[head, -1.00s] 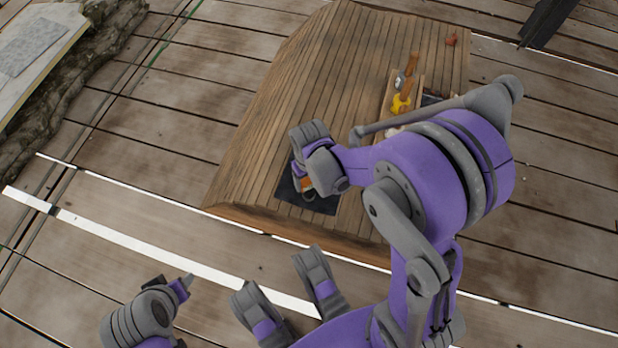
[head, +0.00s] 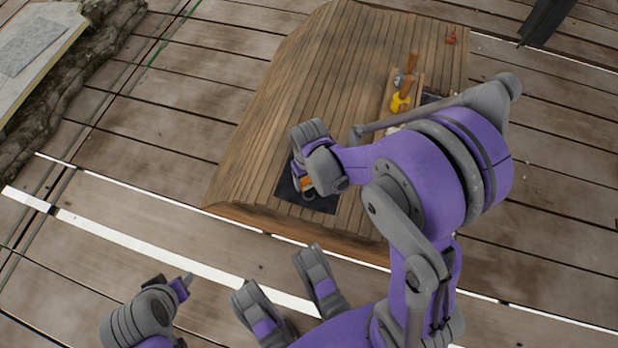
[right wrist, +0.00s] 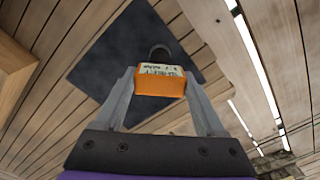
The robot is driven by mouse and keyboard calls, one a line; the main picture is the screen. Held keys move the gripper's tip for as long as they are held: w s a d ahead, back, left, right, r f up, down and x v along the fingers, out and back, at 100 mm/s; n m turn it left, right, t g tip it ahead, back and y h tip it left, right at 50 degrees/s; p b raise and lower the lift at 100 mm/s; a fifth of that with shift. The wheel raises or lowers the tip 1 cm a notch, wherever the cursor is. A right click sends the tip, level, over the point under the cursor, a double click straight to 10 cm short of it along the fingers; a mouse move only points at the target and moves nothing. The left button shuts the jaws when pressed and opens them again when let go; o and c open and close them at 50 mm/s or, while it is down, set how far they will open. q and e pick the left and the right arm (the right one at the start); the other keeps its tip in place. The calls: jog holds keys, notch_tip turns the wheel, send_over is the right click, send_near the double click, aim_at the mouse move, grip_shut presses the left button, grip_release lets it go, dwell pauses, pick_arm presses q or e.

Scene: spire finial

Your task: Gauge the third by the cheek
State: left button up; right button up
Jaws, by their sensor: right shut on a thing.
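My right gripper (head: 306,180) is low over a dark square mat (head: 324,203) at the near end of a plank-topped wooden platform (head: 300,90). In the right wrist view its two grey fingers (right wrist: 160,85) are shut on an orange block-like device (right wrist: 160,88) with a pale marked face. A dark round part (right wrist: 160,52) shows just beyond the device, over the mat; I cannot tell whether it touches. My left gripper (head: 183,284) is at the lower left, away from the platform; its jaw opening is unclear.
A narrow wooden rack (head: 391,92) on the platform holds a yellow tool (head: 401,102) and others, partly behind my right arm. A small reddish piece (head: 451,38) lies at the far right corner. A pale slab (head: 35,50) stands upper left. Plank floor surrounds the platform.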

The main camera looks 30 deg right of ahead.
dwell(0.5)
jog(key=shift+r+p, duration=2.05)
jog(key=shift+r, duration=0.5)
jog(key=shift+f, duration=0.2)
jog(key=shift+f+b, duration=2)
jog(key=shift+f, duration=0.2)
jog(key=o, duration=1.5)
notch_tip(320, 180, up, 11)
jog(key=p, duration=0.4)
